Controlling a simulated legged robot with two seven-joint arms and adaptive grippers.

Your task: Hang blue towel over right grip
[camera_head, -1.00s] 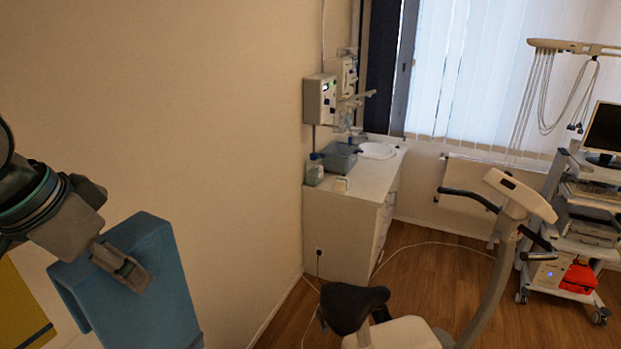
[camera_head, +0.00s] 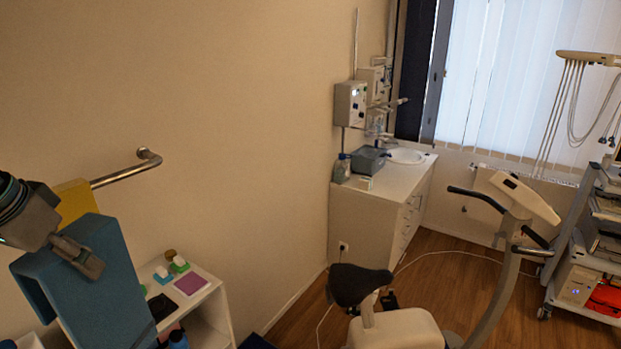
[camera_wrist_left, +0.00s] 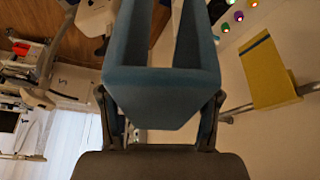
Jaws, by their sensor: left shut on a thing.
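My left gripper (camera_head: 80,258) is shut on the blue towel (camera_head: 108,285), which hangs folded from it in the air at the lower left. In the left wrist view the blue towel (camera_wrist_left: 160,80) fills the middle, between the two fingers of the left gripper (camera_wrist_left: 160,118). The exercise bike has two dark handlebar grips: one on the left (camera_head: 478,198) and one on the right (camera_head: 532,251). Both look bare and stand well away from the towel. The right gripper is not in view.
A yellow towel (camera_head: 75,203) hangs on a metal wall rail (camera_head: 125,175) behind the blue towel. A white shelf unit (camera_head: 210,300) with small items stands close by. The bike's black saddle (camera_head: 358,284) and an equipment cart (camera_head: 570,255) stand further right. Wooden floor shows between.

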